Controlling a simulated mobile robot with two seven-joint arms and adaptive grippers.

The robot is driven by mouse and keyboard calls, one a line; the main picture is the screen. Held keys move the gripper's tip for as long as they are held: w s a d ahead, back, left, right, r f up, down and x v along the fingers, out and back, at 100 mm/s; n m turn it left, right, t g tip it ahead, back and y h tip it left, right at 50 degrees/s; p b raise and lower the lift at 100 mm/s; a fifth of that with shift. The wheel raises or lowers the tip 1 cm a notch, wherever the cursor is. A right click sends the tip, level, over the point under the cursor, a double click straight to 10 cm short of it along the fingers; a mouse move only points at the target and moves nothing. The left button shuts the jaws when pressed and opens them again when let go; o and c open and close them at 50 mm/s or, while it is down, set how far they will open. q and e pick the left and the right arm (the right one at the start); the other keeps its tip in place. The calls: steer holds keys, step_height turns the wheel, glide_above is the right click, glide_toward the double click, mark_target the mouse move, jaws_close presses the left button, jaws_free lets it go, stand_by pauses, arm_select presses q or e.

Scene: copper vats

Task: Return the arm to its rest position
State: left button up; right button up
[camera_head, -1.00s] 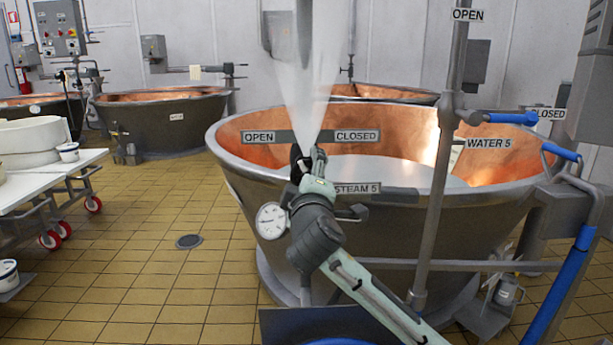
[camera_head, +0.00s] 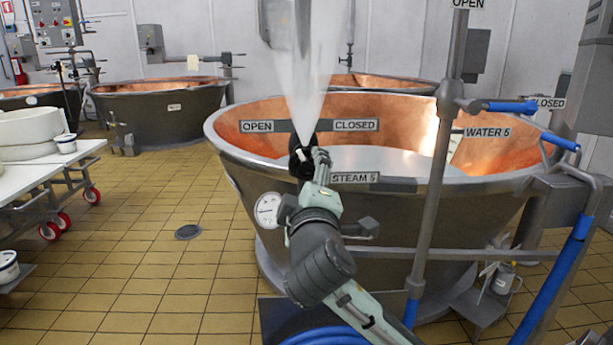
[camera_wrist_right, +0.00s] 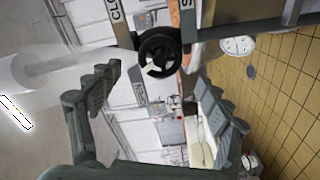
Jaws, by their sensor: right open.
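My right arm reaches up from the bottom of the head view, in front of the large copper vat (camera_head: 232,150). My right gripper (camera_head: 318,160) is just beside the black valve handwheel (camera_head: 299,163) at the vat's near rim. In the wrist view my right gripper (camera_wrist_right: 158,98) has its two fingers spread apart with nothing held between them. The black handwheel (camera_wrist_right: 160,52) lies beyond the fingertips there. Whether a finger touches the wheel I cannot tell. My left gripper is not in view.
A white plume (camera_head: 303,85) stands above the valve. A round gauge (camera_head: 267,210) hangs on the vat's near side. An upright grey pipe (camera_head: 430,215) and blue-handled pipes (camera_head: 560,280) stand at right. A wheeled table (camera_head: 35,175) is at left, with open tiled floor between.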

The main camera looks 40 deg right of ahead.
mark_target(305, 166)
steer(key=x, duration=0.7)
steer(key=shift+w, duration=0.15)
steer(key=shift+w+d, duration=0.15)
steer(key=shift+m, duration=0.6)
